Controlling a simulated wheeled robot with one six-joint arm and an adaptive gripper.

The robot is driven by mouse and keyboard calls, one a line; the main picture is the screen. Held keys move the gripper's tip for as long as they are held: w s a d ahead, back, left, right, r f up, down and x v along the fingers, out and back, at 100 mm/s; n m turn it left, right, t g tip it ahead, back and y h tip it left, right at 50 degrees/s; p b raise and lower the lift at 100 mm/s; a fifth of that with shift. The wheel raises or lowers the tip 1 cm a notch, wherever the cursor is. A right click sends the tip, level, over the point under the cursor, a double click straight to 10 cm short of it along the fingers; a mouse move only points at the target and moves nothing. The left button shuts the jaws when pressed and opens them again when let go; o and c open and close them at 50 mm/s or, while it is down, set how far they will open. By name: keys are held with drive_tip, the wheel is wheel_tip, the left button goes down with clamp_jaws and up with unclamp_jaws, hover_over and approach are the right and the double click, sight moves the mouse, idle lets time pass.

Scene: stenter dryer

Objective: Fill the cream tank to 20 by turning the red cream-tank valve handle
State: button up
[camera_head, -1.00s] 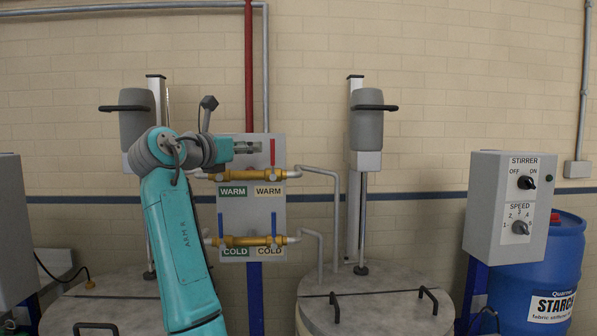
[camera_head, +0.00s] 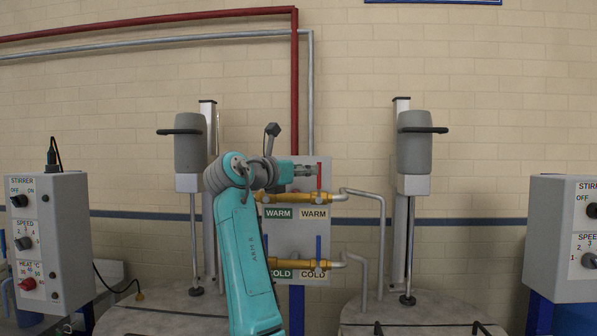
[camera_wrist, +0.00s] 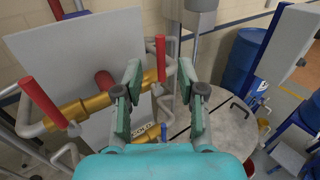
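In the head view the red warm valve handle (camera_head: 319,177) stands upright on the brass pipe, above the cream-coloured WARM label (camera_head: 314,212). In the wrist view this red handle (camera_wrist: 161,57) shows between the fingertips. My gripper (camera_head: 304,172) is at its left in the head view; I cannot tell if it touches. The gripper's fingers (camera_wrist: 160,75) are spread open in the wrist view. Another red handle (camera_wrist: 40,100) stands at the left there; my arm hides it in the head view. The right tank (camera_head: 365,312) shows its lid at the bottom. No level readout is visible.
A blue cold valve handle (camera_head: 318,247) stands below, by the COLD labels. A grey pipe (camera_head: 380,235) bends right of the valves. A stirrer motor (camera_head: 414,155) stands above the right tank. Control boxes (camera_head: 58,245) flank the scene. A blue barrel (camera_wrist: 242,62) shows in the wrist view.

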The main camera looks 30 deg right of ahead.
drive_tip(key=shift+x, duration=3.55)
clamp_jaws()
drive_tip(key=shift+s, duration=0.1)
